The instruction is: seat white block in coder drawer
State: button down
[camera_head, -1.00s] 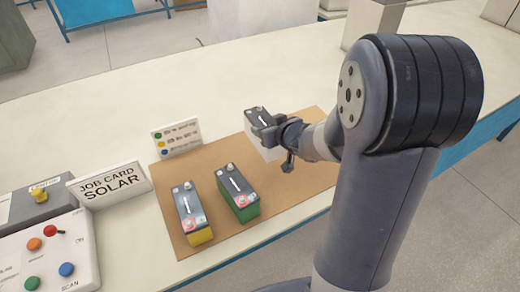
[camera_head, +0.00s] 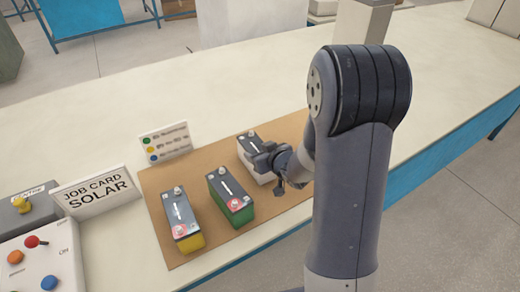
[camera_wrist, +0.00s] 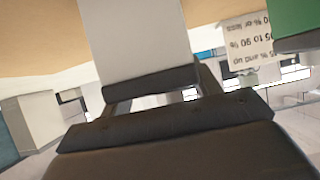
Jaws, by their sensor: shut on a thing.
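The white block (camera_head: 262,173) is a battery-like block with a dark top. It is upright at the upper part of the brown mat (camera_head: 200,250), and I cannot tell whether it touches the mat. My gripper (camera_head: 266,158) is shut on it near its top, from the right. In the wrist view the block's white side (camera_wrist: 130,40) stands between my fingers. No drawer is clearly recognisable in these views.
A green block (camera_head: 232,200) and a yellow block (camera_head: 183,222) stand on the mat to the left. A colour-dot card (camera_head: 165,142), a JOB CARD SOLAR sign (camera_head: 97,192), a grey box with a yellow knob (camera_head: 35,213) and a button panel (camera_head: 45,262) are further left.

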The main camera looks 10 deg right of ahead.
jog(key=shift+r, duration=0.1)
jog(key=shift+c, duration=2.1)
grip_release()
jog(key=shift+f, duration=0.2)
